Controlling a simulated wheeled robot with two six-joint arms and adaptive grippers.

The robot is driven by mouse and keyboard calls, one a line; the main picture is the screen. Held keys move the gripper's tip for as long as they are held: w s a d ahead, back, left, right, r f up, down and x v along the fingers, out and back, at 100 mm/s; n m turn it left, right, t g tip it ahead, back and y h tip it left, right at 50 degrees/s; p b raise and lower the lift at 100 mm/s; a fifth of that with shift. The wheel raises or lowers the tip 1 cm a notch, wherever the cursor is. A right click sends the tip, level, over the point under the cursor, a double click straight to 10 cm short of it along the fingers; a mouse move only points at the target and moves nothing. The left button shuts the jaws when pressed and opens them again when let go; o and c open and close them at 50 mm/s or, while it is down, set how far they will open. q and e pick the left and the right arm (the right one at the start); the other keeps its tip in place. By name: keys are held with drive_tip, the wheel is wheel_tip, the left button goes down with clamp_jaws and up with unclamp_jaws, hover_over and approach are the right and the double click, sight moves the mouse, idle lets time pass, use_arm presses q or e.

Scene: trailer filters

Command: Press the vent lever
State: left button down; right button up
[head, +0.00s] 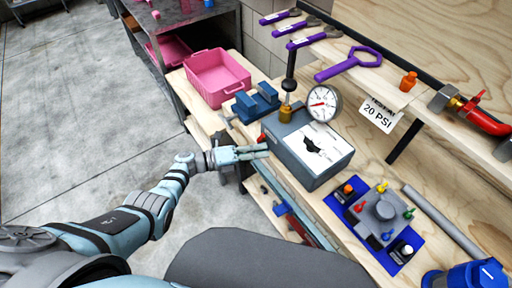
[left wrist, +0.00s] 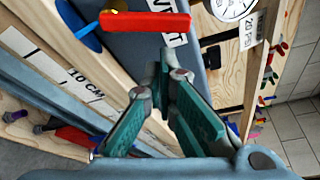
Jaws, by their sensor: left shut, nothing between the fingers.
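The vent lever is a red bar (left wrist: 145,21) at the upper left of the left wrist view, on the side of a grey box (head: 310,158). In the head view only a small red bit of the lever (head: 262,138) shows beside the box's left side. My left gripper (head: 264,151) is shut and empty, close to the box's left face. In the left wrist view its fingertips (left wrist: 166,62) are just below and right of the lever, apart from it in the picture. Whether they touch it cannot be told. My right gripper is not in view.
A dial gauge (head: 322,104) stands on the box's back. A blue vise (head: 257,103) and a pink bin (head: 217,77) lie behind. A blue mat (head: 336,205) with a grey fixture is on the right. The bench's front edge runs below my left gripper. Open floor is at left.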

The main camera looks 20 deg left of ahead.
use_arm(q)
drive_tip(key=s+a+p, duration=0.2)
drive_tip(key=s+a, duration=0.4)
drive_tip(key=shift+s+a+r, duration=0.25)
drive_tip(key=shift+s+a, duration=0.05)
drive_tip(key=shift+s, duration=0.1)
